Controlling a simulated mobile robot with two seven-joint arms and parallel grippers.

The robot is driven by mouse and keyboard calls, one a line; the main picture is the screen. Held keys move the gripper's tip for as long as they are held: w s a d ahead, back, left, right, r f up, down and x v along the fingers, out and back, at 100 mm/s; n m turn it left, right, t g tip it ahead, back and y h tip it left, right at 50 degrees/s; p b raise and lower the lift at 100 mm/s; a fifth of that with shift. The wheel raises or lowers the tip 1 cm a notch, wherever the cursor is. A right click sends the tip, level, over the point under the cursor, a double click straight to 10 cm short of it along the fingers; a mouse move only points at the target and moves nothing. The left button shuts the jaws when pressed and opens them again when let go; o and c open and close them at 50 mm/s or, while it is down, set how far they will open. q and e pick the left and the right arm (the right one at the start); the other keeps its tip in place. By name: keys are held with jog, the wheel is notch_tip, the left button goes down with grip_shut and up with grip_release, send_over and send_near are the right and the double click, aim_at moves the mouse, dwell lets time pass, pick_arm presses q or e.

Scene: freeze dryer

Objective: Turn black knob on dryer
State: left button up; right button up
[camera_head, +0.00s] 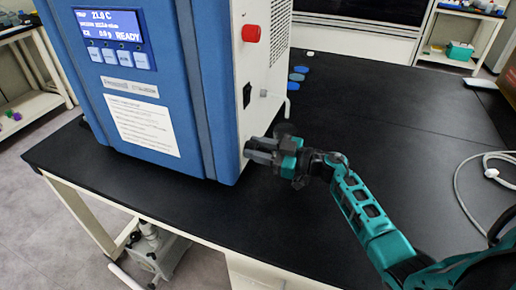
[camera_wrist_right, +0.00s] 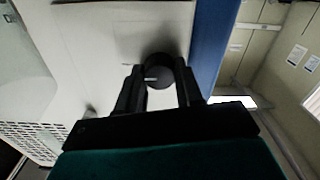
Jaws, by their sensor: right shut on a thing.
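The freeze dryer (camera_head: 160,90) is a blue and white box with a lit display, standing on the black table. Its black knob (camera_wrist_right: 159,72) is round with a pale mark and sits on the white side panel in the right wrist view. My right gripper (camera_wrist_right: 160,82) has a finger on either side of the knob and is shut on it. In the head view the right gripper (camera_head: 262,150) is at the dryer's lower right side, and it hides the knob there. My left gripper is not in view.
A red knob (camera_head: 251,33), a black switch (camera_head: 247,95) and a small spout (camera_head: 277,96) are on the dryer's side above my gripper. The black tabletop (camera_head: 400,110) is mostly clear at right, with a white cable (camera_head: 480,165).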

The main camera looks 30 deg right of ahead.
jog(key=shift+c, duration=0.7)
jog(key=shift+n, duration=0.3)
jog(key=n, duration=0.3)
jog(key=shift+f, duration=0.15)
jog(key=n+b, duration=0.6)
jog(key=n, duration=0.8)
jog(key=shift+s+f, duration=0.1)
jog(key=shift+f, duration=0.05)
jog(key=shift+n+b, duration=0.3)
